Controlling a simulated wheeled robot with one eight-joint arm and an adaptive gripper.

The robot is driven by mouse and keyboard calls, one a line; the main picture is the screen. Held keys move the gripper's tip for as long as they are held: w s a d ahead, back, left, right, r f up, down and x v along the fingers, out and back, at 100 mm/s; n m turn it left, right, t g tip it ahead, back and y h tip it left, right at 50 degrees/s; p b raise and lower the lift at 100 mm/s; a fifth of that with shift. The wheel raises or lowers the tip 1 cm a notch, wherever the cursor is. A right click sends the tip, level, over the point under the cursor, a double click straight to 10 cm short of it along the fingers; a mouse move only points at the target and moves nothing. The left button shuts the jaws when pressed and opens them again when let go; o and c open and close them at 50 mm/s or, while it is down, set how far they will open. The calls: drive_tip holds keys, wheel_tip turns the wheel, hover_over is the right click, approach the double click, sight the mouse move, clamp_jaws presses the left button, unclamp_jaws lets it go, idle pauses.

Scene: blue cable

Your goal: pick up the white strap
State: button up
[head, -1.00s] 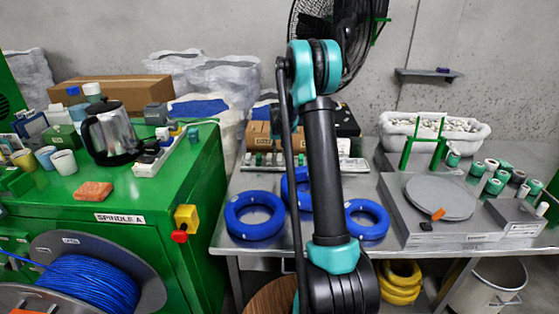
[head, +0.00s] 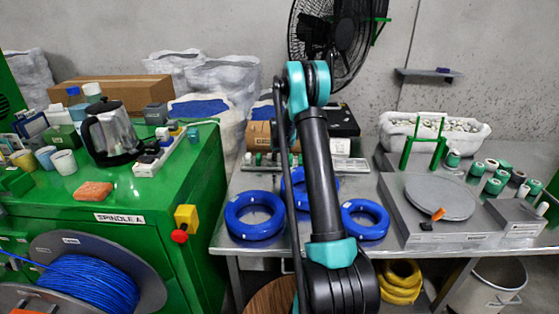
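I cannot make out a separate white strap for certain. Small white marks, perhaps ties, show on the blue cable coils on the metal table: the left coil (head: 238,230), the right coil (head: 375,233) and a middle coil (head: 328,193) partly hidden behind my arm. My arm rises in front of the table and bends at a teal elbow. My gripper is not visible; the arm's far end is hidden behind its own links.
The metal table (head: 290,247) also holds a grey round plate (head: 440,197), a white bin (head: 470,133) and several green-and-white rolls. A green cabinet (head: 130,195) with a kettle (head: 112,135) stands left. A blue cable reel (head: 90,280) is at lower left. A fan (head: 340,40) stands behind.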

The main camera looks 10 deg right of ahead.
drive_tip(key=shift+c, duration=0.6)
drive_tip(key=c, duration=0.3)
drive_tip(key=shift+c, duration=0.2)
drive_tip(key=shift+r, duration=0.15)
